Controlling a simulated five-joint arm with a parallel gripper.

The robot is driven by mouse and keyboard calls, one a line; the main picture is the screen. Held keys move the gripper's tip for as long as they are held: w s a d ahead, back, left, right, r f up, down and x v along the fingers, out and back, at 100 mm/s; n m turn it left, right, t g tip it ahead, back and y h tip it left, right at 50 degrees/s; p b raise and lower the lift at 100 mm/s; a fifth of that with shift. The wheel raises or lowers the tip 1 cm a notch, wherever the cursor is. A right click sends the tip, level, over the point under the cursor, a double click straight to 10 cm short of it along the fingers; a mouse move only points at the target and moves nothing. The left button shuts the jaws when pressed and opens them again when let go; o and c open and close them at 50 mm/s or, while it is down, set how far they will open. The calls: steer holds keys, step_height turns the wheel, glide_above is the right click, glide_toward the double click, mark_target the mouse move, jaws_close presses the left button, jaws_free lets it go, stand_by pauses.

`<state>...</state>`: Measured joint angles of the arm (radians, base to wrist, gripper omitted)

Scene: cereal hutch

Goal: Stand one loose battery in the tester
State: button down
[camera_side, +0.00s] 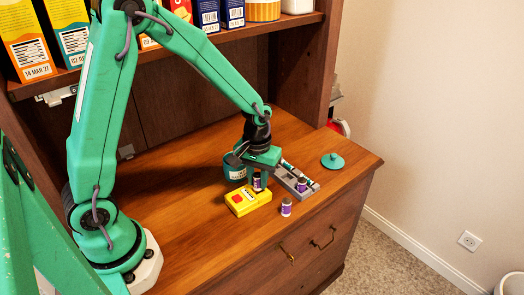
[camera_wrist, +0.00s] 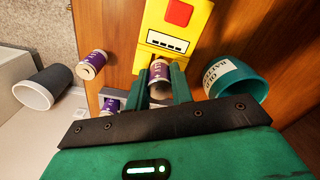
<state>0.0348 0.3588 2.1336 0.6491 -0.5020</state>
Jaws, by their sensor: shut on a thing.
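The yellow tester (camera_side: 247,203) with a red square lies flat on the cabinet top; it also shows at the top of the wrist view (camera_wrist: 160,40). My gripper (camera_wrist: 162,88) is shut on a purple-and-white battery (camera_wrist: 158,74), which also shows in the side view (camera_side: 257,182). The held battery is roughly upright at the tester's end nearest my gripper. I cannot tell whether its lower end touches the tester. Another purple battery (camera_side: 286,207) stands loose on the wood to the right of the tester; it shows in the wrist view (camera_wrist: 92,65) too.
A grey tray (camera_side: 309,193) with several batteries is right of my gripper. A teal cup (camera_wrist: 232,80) labelled for old batteries stands close beside my gripper. A teal lid (camera_side: 332,161) lies near the right edge. Shelves with boxes (camera_side: 30,42) rise behind. The front wood is clear.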

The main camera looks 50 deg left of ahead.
steer(key=shift+f, duration=0.65)
stand_by(2.8)
stand_by(0.5)
steer(key=c, duration=0.8)
jaws_free()
steer(key=shift+r, duration=0.2)
steer(key=shift+r, duration=2.35)
